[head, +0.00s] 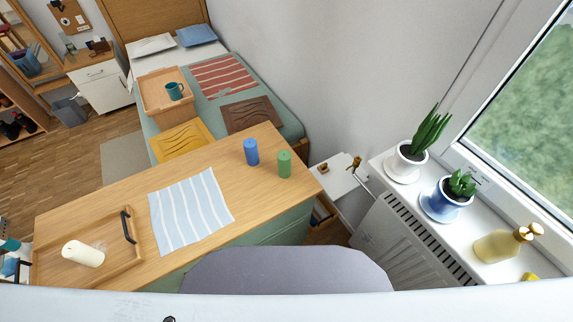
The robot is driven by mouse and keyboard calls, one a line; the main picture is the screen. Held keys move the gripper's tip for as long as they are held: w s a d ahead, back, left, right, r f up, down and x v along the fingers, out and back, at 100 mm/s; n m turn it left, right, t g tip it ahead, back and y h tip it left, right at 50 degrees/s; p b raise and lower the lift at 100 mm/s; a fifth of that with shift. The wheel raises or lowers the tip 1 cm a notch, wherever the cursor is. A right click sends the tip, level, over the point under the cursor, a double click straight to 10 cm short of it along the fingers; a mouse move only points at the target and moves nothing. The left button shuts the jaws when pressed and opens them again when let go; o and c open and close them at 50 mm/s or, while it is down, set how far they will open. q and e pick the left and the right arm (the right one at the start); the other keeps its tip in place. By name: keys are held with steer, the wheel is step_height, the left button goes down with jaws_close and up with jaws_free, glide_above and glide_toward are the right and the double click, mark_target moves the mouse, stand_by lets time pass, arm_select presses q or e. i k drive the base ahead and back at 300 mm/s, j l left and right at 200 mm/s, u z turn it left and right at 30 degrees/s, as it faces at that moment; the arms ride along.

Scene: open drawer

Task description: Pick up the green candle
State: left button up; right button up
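The green candle (284,164) stands upright on the right part of the wooden-topped dresser (120,195), close to its right end. A blue candle (251,152) stands upright just to its left, with a small gap between them. A white candle (83,254) lies on its side in a wooden tray (128,256) at the dresser's left end. Neither of my grippers shows in the head view.
A striped light-blue cloth (190,212) lies flat on the middle of the dresser. A radiator (400,250) and a windowsill with potted plants (410,158) stand at the right. A bed with a tray (165,95) lies behind. The dresser top around the candles is clear.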

mark_target(284, 156)
steer(key=k+l+u, duration=0.2)
steer(key=u, duration=0.3)
steer(key=k+u, duration=0.45)
steer(key=k+j+u, duration=0.1)
steer(key=k+u, duration=0.25)
steer(key=u, duration=0.15)
